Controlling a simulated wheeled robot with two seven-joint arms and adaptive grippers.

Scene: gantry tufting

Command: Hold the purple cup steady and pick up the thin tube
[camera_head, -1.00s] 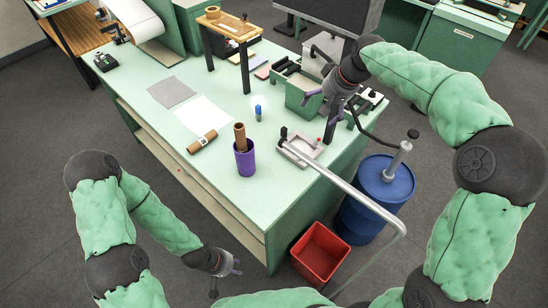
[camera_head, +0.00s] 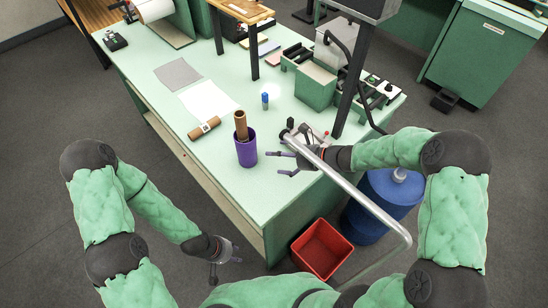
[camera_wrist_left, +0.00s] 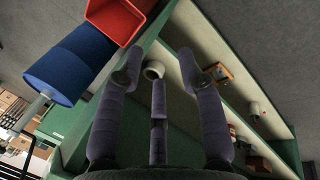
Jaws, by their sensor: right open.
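The purple cup (camera_head: 246,155) stands upright near the table's front edge in the head view. The thin brown tube (camera_head: 241,125) stands in it, its upper part sticking out above the rim. My right gripper (camera_head: 273,163) is open just to the right of the cup, its fingers pointing at the cup; a small gap seems to lie between them. My left gripper (camera_head: 228,266) hangs below table height in front of the table, away from the cup. Its fingers are spread and empty in the left wrist view (camera_wrist_left: 172,78). The cup is not visible in that view.
A labelled brown roll (camera_head: 204,128) lies left of the cup, and a blue-capped item (camera_head: 265,101) stands behind it. A metal rail (camera_head: 360,193) passes over my right wrist area. A red bin (camera_head: 321,249) and blue drum (camera_head: 385,205) stand on the floor at right.

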